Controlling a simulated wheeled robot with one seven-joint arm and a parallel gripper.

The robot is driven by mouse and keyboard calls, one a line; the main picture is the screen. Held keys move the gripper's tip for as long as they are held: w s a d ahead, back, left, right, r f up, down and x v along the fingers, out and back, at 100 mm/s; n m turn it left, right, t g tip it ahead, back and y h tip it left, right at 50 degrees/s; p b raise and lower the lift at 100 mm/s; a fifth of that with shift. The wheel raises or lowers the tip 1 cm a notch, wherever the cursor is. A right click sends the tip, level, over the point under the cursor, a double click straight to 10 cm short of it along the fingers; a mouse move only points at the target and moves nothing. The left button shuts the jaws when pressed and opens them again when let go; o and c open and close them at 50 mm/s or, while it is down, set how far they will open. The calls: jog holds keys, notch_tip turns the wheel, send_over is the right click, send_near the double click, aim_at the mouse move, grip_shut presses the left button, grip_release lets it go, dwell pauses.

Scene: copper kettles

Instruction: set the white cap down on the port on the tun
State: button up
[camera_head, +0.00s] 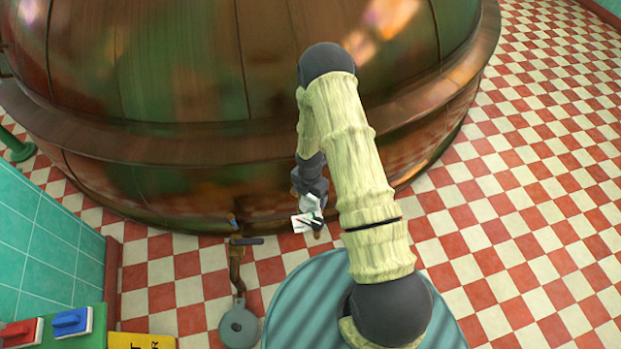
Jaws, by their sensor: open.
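The tun (180,150) is the big round copper vessel across the top of the view. My gripper (309,222) is low at its front side, just right of a small pipe fitting, with its jaws open. Small white pieces show at the gripper; I cannot tell whether one of them is the white cap or whether they are parts of the gripper. I cannot make out the port clearly; my arm and gripper cover part of the tun's lower wall.
A brown pipe (236,268) with a dark lever (247,241) stands left of my gripper, above a grey round disc (239,327). A teal-tiled block (45,245), a blue switch (70,321) and a yellow sign (140,341) are at lower left. Checkered floor (530,200) is clear at right.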

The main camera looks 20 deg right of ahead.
notch_tip(320, 180, up, 17)
jog(key=p, duration=0.2)
jog(key=shift+f, duration=0.2)
dwell(0.6)
jog(key=s+r+m+t+p, duration=0.1)
jog(key=s+r+m+p, duration=0.4)
jog(key=r+m, duration=0.7)
jog(key=s+r+m+t+p, duration=0.1)
jog(key=s+r+m+p, duration=0.4)
jog(key=s+r+m, duration=0.4)
notch_tip(320, 180, up, 9)
jog(key=m, duration=0.4)
jog(key=shift+d+f+m+t, duration=0.2)
jog(key=shift+d+m+t, duration=0.05)
jog(key=shift+m+t, duration=0.05)
jog(key=shift+s, duration=0.1)
